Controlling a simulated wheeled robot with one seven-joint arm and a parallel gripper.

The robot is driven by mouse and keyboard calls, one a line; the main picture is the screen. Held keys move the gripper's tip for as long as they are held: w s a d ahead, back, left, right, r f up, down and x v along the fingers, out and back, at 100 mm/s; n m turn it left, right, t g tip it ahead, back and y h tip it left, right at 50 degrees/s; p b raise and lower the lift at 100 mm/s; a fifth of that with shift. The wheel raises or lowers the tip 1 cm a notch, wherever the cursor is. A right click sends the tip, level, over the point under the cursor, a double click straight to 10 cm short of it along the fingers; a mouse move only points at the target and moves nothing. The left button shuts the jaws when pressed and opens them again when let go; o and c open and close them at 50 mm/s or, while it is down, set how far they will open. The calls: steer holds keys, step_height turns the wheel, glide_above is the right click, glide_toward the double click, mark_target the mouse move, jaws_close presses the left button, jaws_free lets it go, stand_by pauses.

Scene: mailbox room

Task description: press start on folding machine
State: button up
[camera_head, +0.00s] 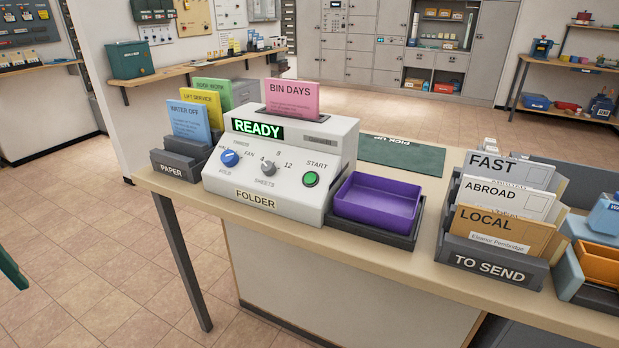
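The folding machine (275,165), a white box labelled FOLDER, stands on the counter. Its display (257,129) reads READY in green. The green round START button (311,179) is on the right of its sloped front, uncovered. A blue knob (229,158) and a grey knob (268,168) sit to the left of the button. A pink BIN DAYS sheet (292,97) stands upright in the slot on top. A purple tray (376,199) sits just right of the machine and looks empty. My gripper is not in view.
A paper rack (175,167) with coloured sheets stands left of the machine. A TO SEND rack (494,262) with envelopes and an orange tray (600,263) stand to the right. A dark green bar (12,270) enters at the left edge; I cannot tell what it is. Floor at left is clear.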

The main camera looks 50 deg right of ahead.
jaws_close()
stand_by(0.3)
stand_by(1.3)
